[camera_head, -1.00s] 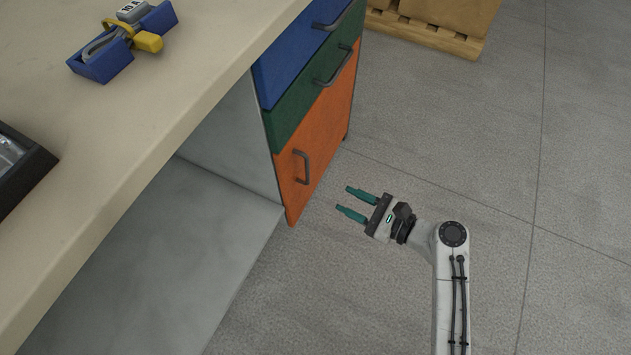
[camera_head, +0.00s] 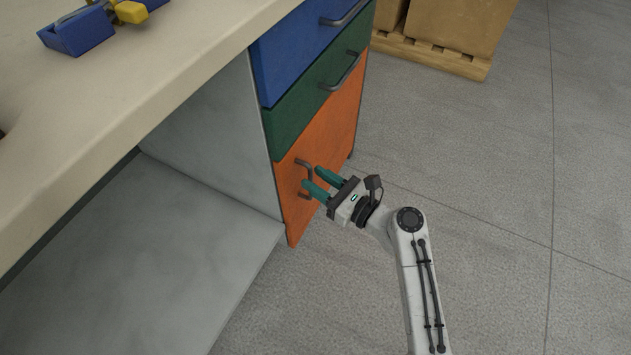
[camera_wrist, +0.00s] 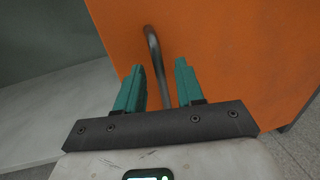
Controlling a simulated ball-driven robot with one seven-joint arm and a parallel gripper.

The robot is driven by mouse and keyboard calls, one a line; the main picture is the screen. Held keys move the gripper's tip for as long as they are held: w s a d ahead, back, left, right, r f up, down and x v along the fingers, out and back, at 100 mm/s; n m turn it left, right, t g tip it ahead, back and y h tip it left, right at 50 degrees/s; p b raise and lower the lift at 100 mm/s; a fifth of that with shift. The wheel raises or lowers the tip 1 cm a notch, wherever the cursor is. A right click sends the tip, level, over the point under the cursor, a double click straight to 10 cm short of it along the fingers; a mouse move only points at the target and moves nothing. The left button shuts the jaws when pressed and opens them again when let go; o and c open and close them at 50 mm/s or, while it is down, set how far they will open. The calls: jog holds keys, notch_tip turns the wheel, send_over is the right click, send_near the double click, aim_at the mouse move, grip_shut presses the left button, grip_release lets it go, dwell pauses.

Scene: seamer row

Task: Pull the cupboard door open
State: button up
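The cupboard door (camera_head: 338,134) is an orange panel below a green and a blue drawer front, and it looks shut. Its dark bar handle (camera_head: 303,165) stands upright near the door's left edge. My gripper (camera_head: 311,180) is open at the door, its two teal fingers at the handle. The lower part of the handle is partly hidden by my gripper.
The green drawer (camera_head: 285,124) and blue drawer (camera_head: 283,68) above carry similar handles. The worktop (camera_head: 150,95) overhangs an open bay at left, with a blue holder (camera_head: 78,34) on it. Boxes stand on a pallet (camera_head: 430,54) at the back. The floor (camera_head: 470,220) at right is clear.

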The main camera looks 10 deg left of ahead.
jog(key=shift+w+a, duration=0.25)
jog(key=shift+a, duration=0.2)
grip_shut()
dwell(0.5)
